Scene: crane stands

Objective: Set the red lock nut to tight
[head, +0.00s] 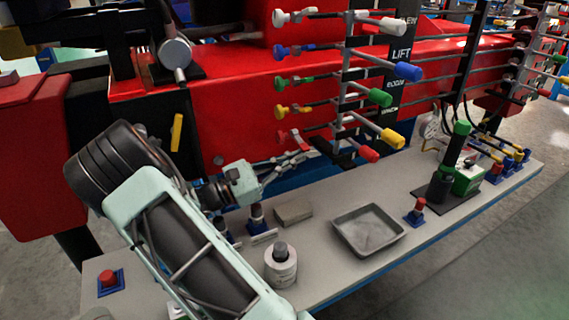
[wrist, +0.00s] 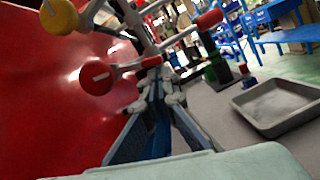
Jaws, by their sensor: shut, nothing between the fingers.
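The red lock nut (head: 282,138) is a round red knob at the left end of the lowest lever rod, below the yellow one. In the wrist view its red face (wrist: 97,78) is at upper left, with a grey rod running right from it. My gripper (head: 303,150) is shut and empty, just below and right of the nut, close to the red lever's rod. In the wrist view my gripper (wrist: 153,64) points past the nut, to its right. I cannot tell whether the fingers touch the rod. The red lever handle (head: 368,153) is at the rod's right end.
The yellow knob (head: 282,112) and yellow handle (head: 392,138) are just above; green, blue and white levers are higher. A red crane body (head: 230,120) stands behind. Below is a grey bench with a metal tray (head: 368,248), a grey block (head: 293,212) and a white can (head: 281,272).

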